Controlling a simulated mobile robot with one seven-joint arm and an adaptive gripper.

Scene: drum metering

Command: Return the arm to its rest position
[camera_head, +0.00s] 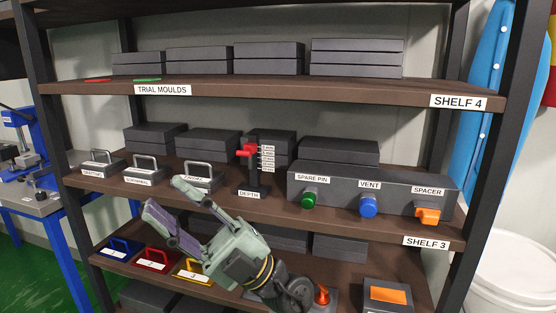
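My gripper (164,196) is pale green-grey and reaches in from the bottom middle, pointing up and left. Its two fingers are apart and nothing shows between them. It is in front of the shelf unit, overlapping the front edge of Shelf 3 (345,222) in the picture. My wrist and a dark joint with a yellow ring are below right of the fingers. The gap in depth between the gripper and the shelf edge cannot be told.
Shelf 3 holds handled blocks (145,172), a depth stand (258,172) with a red slider, and a grey box (375,188) with green, blue and orange knobs. Coloured handled plates (155,260) and an orange-topped block (388,295) lie below. A blue bench (50,215) stands left.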

